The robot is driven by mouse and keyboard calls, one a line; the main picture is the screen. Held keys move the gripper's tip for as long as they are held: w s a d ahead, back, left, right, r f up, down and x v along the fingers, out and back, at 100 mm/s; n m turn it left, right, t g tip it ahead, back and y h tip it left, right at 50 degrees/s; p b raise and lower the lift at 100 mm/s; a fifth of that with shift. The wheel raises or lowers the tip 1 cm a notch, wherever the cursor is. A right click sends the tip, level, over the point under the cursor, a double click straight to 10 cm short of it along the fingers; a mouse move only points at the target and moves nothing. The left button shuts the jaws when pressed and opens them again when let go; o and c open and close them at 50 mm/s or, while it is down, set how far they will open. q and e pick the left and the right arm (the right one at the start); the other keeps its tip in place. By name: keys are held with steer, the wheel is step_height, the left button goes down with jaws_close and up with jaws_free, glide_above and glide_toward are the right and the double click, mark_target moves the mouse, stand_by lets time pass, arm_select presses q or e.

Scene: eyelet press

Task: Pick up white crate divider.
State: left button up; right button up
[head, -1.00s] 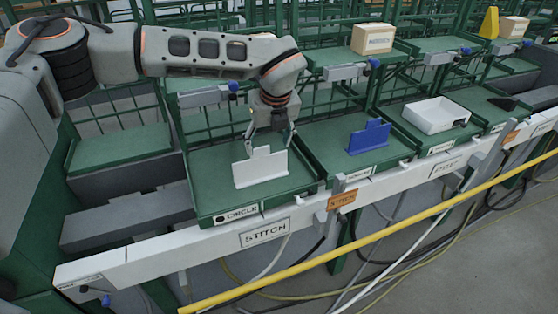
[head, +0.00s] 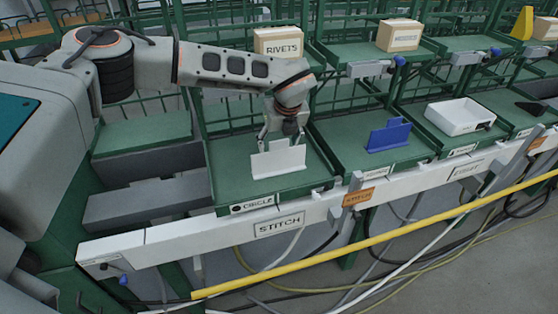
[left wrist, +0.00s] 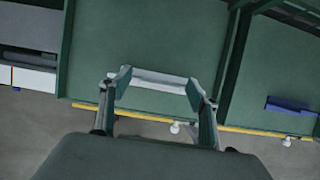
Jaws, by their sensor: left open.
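The white crate divider (head: 278,160) stands upright in the green tray (head: 228,192) labelled CIRCLE. It is a flat panel with a raised middle tab. My left gripper (head: 282,140) points down at its top tab, with one finger toward each side. In the left wrist view, the top edge of the divider (left wrist: 157,79) shows as a pale bar between the open fingers of the left gripper (left wrist: 158,88). The fingers look spread around its ends; I cannot tell whether they touch it. My right gripper is not in view.
A blue divider (head: 389,135) stands in the neighbouring tray. A white bin (head: 459,117) sits further right. Boxes (head: 278,42) (head: 399,35) stand on the upper shelf behind. A white front rail (head: 210,232) and a yellow pipe (head: 350,246) run along the front.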

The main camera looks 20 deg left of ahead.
arm_select(q)
steer(key=c, duration=1.4)
